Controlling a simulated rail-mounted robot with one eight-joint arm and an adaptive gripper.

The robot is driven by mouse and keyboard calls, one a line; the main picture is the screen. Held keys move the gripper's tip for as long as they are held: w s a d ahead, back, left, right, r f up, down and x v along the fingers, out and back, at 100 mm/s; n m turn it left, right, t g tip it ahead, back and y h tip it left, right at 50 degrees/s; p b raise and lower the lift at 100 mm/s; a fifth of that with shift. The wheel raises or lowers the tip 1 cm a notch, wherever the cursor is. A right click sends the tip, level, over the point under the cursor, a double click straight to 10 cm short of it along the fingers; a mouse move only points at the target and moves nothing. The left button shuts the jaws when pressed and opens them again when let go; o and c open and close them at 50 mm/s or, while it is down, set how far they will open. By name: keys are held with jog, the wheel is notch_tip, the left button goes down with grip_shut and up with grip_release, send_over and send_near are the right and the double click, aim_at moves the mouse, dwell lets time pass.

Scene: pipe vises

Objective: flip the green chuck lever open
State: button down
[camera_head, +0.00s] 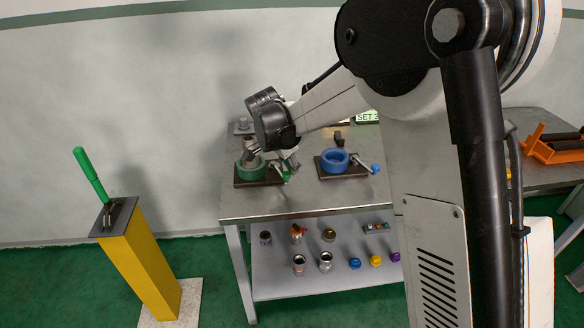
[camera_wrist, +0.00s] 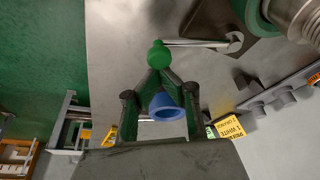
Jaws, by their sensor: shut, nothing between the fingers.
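The green chuck (camera_head: 251,169) is a ring on a dark plate on the metal table; part of its ring (camera_wrist: 258,14) shows at the top right of the wrist view. Its lever is a thin metal rod (camera_wrist: 200,43) ending in a round green knob (camera_wrist: 159,54). My gripper (camera_wrist: 160,74) is shut with nothing between its fingers. Its fingertips are right at the knob in the wrist view; whether they touch it I cannot tell. In the head view my gripper (camera_head: 290,163) is just right of the green chuck, and the lever is hard to make out.
A blue chuck (camera_head: 334,161) with a blue-knobbed lever (camera_head: 375,168) stands to the right on the table. A lower shelf (camera_head: 290,278) holds several small parts. A yellow post (camera_head: 145,265) with a green handle (camera_head: 90,174) stands left. An orange rack (camera_head: 552,151) is far right.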

jog(key=d, duration=0.1)
jog(key=w+d, duration=0.1)
jog(key=w+d+r, duration=0.1)
jog(key=shift+d, duration=0.35)
jog(key=p+v, duration=0.1)
jog(key=v, duration=0.8)
jog(key=shift+a+r, duration=0.3)
jog(key=shift+a, duration=0.1)
